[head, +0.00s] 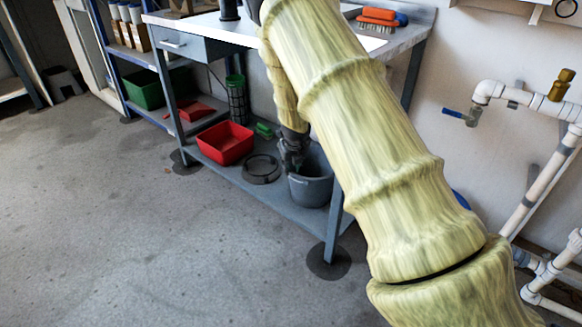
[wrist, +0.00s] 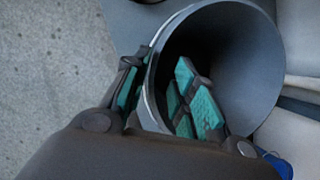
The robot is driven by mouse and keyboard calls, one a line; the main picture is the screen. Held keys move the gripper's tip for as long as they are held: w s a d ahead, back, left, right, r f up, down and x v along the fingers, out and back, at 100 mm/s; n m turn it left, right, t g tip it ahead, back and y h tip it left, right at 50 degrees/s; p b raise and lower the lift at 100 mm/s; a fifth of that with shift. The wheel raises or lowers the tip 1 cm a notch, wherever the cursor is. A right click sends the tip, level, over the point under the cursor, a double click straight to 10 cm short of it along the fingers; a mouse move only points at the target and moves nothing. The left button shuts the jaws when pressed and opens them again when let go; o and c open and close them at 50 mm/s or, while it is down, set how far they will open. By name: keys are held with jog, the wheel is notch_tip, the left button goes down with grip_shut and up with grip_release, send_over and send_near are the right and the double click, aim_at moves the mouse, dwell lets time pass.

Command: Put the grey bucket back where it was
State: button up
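The grey bucket (head: 312,187) stands upright on the lower shelf of the workbench, close to its front right leg. It fills much of the wrist view (wrist: 255,60), with its open mouth toward the camera. My gripper (head: 293,166) is at the bucket's left rim. In the wrist view my gripper's (wrist: 160,95) teal-padded fingers straddle the wall, one outside and one inside the mouth. A gap shows between the inner finger and the wall, so the gripper looks open. The bucket's bottom is hidden in shadow.
A dark round ring (head: 262,168) lies on the shelf (head: 245,187) just left of the bucket. A red tub (head: 225,143) stands farther left, with a green brush (head: 265,130) behind. The bench leg (head: 334,225) is close on the bucket's right. The floor in front is clear.

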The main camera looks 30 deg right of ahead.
jog(key=d+p+v, duration=0.1)
jog(key=p+v, duration=0.2)
jog(key=v, duration=0.4)
jog(key=s+a+f+n+g+h, duration=0.1)
jog(key=s+a+f+n+g, duration=0.15)
jog(key=s+f+n, duration=0.95)
jog(key=s+a+f+n+g+h, duration=0.1)
jog(key=s+a+f+n, duration=0.3)
jog(key=s+f+n, duration=0.85)
jog(key=s+a+n+y, duration=0.1)
jog(key=s+a+n, duration=0.5)
jog(key=s, duration=0.6)
jog(key=s+a+n+y, duration=0.2)
jog(key=s+a+n, duration=0.4)
jog(key=s, duration=0.7)
jog(key=shift+s+a+f+n+g+y, duration=0.2)
jog(key=shift+a+f+n+g+y, duration=0.1)
jog(key=shift+a+n+g, duration=0.1)
